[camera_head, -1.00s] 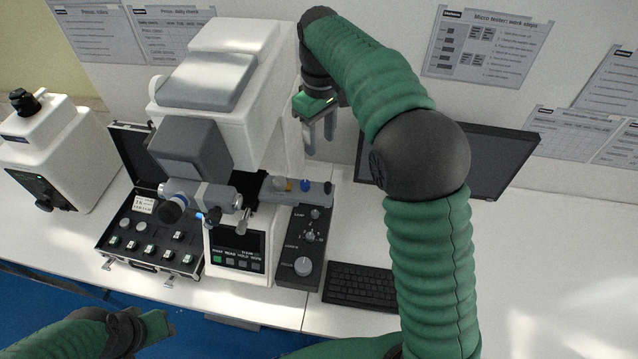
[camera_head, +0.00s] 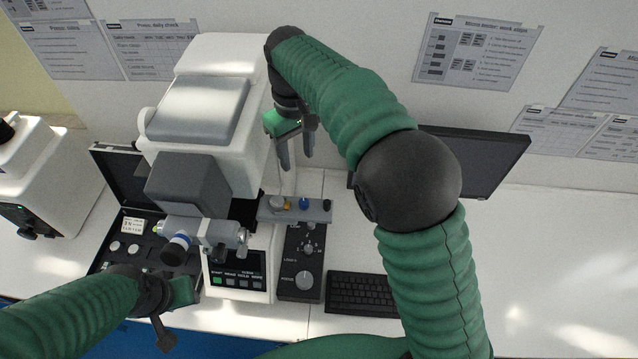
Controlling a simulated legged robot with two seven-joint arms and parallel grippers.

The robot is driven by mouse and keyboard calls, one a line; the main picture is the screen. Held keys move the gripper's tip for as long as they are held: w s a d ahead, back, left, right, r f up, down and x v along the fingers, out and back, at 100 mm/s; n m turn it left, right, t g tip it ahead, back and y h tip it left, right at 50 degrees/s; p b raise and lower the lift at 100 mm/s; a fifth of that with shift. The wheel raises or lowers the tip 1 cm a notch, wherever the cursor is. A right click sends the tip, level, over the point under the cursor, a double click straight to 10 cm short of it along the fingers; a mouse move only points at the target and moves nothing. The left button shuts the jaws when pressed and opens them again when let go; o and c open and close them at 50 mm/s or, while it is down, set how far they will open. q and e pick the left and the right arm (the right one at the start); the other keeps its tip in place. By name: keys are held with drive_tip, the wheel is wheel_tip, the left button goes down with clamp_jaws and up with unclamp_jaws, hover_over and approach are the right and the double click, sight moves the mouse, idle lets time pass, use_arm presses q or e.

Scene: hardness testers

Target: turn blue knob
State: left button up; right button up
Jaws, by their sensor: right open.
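The blue knob (camera_head: 304,203) sits on the grey side bar (camera_head: 268,210) of the white hardness tester (camera_head: 221,135), between an orange knob (camera_head: 287,205) and a black knob (camera_head: 327,205). My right gripper (camera_head: 296,161) is open with its fingers pointing down. It is beside the tester's right flank, apart from the blue knob and above it in the picture. My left gripper (camera_head: 184,292) is at the lower left, over the front of the black case, left of the tester's front panel. How its jaws stand is unclear.
A black case (camera_head: 115,170) stands open left of the tester. A control box with dials (camera_head: 303,281) and a keyboard (camera_head: 361,293) lie to the right. A monitor (camera_head: 492,160) stands behind my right arm. The table at the right is clear.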

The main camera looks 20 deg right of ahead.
drive_tip(key=p, duration=0.2)
approach(304, 201)
drive_tip(key=shift+s+d+f, duration=0.1)
drive_tip(key=shift+s+d, duration=0.05)
drive_tip(key=shift+s, duration=0.55)
drive_tip(key=f+p, duration=0.1)
drive_tip(key=f, duration=0.1)
drive_tip(key=w+f, duration=0.1)
drive_tip(key=f, duration=0.2)
drive_tip(key=f+p, duration=0.1)
drive_tip(key=f, duration=0.2)
drive_tip(key=shift+w+p, duration=0.35)
drive_tip(key=shift+a+f, duration=0.25)
drive_tip(key=shift+f, duration=0.1)
drive_tip(key=shift+s+a+f, duration=0.1)
drive_tip(key=shift+s+a, duration=0.15)
drive_tip(key=shift+s, duration=0.2)
drive_tip(key=shift+c, duration=0.8)
drive_tip(key=shift+w+d, duration=0.15)
drive_tip(key=shift+d, duration=0.25)
drive_tip(key=c, duration=0.5)
clamp_jaws()
use_arm(q)
drive_tip(key=v, duration=0.5)
drive_tip(key=shift+s+d+r, duration=0.15)
drive_tip(key=shift+d+r, duration=0.05)
drive_tip(key=shift+d, duration=0.05)
